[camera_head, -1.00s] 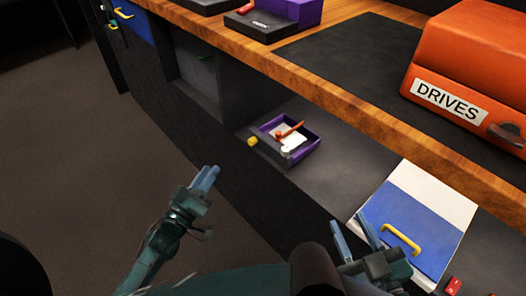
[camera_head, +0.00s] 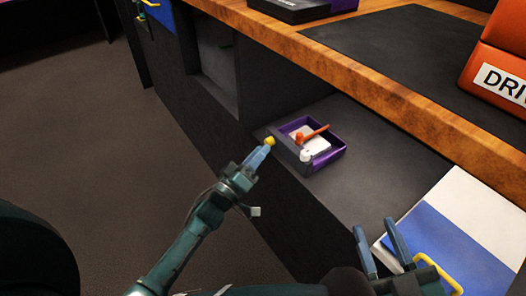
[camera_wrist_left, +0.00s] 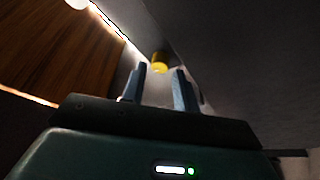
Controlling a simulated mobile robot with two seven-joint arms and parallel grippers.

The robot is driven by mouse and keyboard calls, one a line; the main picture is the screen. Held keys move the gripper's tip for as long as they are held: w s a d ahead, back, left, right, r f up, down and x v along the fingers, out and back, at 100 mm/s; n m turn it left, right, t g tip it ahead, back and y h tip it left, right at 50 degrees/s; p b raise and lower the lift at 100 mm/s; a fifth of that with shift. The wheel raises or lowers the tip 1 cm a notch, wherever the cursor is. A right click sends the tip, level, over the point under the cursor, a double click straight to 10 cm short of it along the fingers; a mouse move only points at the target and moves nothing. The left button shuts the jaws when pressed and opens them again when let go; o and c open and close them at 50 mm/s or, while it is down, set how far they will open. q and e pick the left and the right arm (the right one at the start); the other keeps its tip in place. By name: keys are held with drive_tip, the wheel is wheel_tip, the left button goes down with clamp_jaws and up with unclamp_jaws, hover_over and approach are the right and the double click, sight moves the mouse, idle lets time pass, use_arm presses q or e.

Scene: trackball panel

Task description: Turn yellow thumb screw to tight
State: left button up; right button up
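The yellow thumb screw (camera_head: 270,141) sticks out from the left front side of a small black and purple trackball panel (camera_head: 335,156) on the lower shelf. The panel bears a white ball, a white piece and an orange-red lever. My left gripper (camera_head: 259,156) points at the screw, with its fingertips close to it. In the left wrist view the screw (camera_wrist_left: 159,62) shows just beyond and between the two fingers (camera_wrist_left: 158,82), which are apart with nothing between them.
A wooden counter edge (camera_head: 340,78) overhangs the shelf. An orange box (camera_head: 500,75) labelled as drives stands on the counter. The shelf between panel and binder is clear.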

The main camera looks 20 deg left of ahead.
use_arm(q)
drive_tip(key=shift+x, duration=1.1)
clamp_jaws()
